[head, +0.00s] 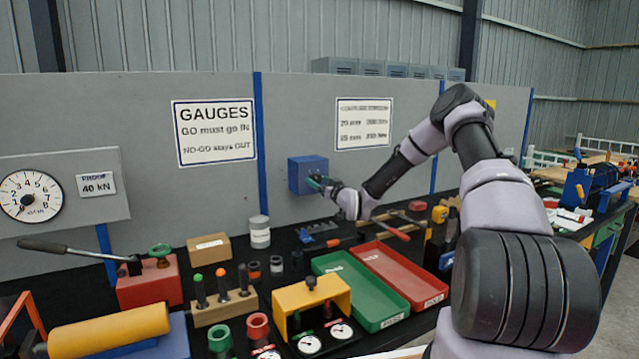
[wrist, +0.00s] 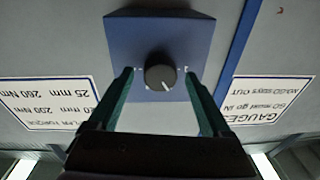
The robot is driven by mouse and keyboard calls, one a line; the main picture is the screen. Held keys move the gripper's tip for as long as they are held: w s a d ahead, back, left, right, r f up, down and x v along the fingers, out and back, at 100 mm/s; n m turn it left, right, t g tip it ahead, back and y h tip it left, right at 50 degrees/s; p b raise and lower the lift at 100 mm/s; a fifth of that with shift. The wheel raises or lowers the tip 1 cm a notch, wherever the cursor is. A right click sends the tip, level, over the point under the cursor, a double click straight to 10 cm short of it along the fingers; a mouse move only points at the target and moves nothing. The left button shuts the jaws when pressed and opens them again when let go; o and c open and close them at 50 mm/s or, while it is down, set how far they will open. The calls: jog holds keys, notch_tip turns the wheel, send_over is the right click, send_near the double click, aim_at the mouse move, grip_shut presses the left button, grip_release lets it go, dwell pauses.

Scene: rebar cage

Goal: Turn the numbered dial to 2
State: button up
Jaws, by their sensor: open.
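A dark round dial knob (wrist: 160,72) sits on the face of a blue box (wrist: 185,30), which is fixed to the grey panel. The knob has a white pointer mark, at its lower right in the wrist view. Small white marks surround the knob, but I cannot read their numbers. The blue box (head: 296,176) also shows in the head view, where my gripper hides the knob. My gripper (wrist: 158,76) is open, with one green finger on each side of the knob. I cannot tell whether the fingers touch it.
A GAUGES sign (head: 214,131) and a second sign (head: 363,123) hang beside the box. Below, the black bench holds a white jar (head: 260,233), a green tray (head: 368,299), a red tray (head: 392,262) and a yellow stand (head: 294,300). A round kN gauge (head: 30,196) is far left.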

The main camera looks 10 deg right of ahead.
jog(key=v, duration=1)
jog(key=shift+s, duration=0.35)
jog(key=shift+d, duration=0.1)
jog(key=s+d+r+m+g+h, duration=0.1)
jog(key=s+d+r+g+h, duration=0.2)
jog(key=s+r, duration=0.5)
jog(key=s+d+r+m+g+h, duration=0.1)
jog(key=s+r+g+h, duration=0.35)
jog(key=s+r, duration=0.45)
jog(key=s+a+r+m+g+y, duration=0.1)
jog(key=s+r+m, duration=0.1)
jog(key=s, duration=1)
jog(key=s+a+r+m+g+y, duration=0.1)
jog(key=s+r+m+g, duration=0.1)
jog(key=s, duration=1.1)
notch_tip(320, 180, up, 3)
jog(key=shift+s+f+m+y, duration=0.1)
jog(key=shift+s+m+y, duration=0.2)
jog(key=shift+m, duration=0.5)
jog(key=shift+a, duration=0.1)
